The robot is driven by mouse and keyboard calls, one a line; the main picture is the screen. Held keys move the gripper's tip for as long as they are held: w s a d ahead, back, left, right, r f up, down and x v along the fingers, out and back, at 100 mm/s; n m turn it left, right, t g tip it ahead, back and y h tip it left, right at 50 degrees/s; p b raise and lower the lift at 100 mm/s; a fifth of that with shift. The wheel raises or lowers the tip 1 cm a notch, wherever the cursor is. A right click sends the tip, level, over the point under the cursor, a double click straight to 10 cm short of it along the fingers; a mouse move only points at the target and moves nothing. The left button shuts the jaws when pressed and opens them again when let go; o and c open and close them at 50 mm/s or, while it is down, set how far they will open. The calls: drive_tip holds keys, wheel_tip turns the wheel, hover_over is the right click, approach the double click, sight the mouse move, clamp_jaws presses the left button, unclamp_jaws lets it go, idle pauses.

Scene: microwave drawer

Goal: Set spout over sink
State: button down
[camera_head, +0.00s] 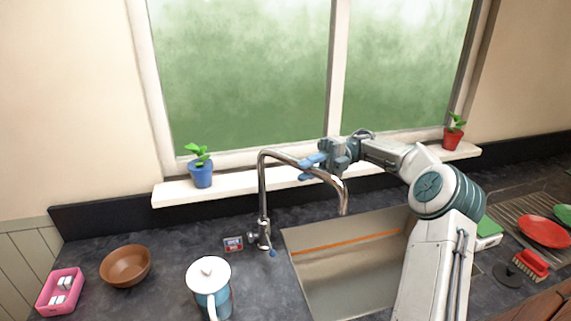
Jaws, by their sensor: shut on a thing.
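The chrome spout (270,152) rises from the counter left of the sink, arches to the right, and its tip points down over the sink's back left part. The steel sink (340,281) is set into the dark counter, its right part hidden behind my arm. My gripper (308,167) reaches in from the right with its blue fingers at the upper curve of the spout, shut on it. The exact contact is too small to see clearly.
A window sill (237,186) behind holds a blue pot (201,175) and a red pot (452,139). A white-lidded jug (209,285), brown bowl (125,266) and pink box (60,291) stand left. A red plate (544,231) and brush (531,264) lie right.

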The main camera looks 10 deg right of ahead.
drive_tip(key=shift+w+d, duration=0.2)
drive_tip(key=shift+d, duration=0.05)
idle(0.3)
drive_tip(key=c, duration=1.3)
unclamp_jaws()
drive_tip(key=shift+a, duration=0.1)
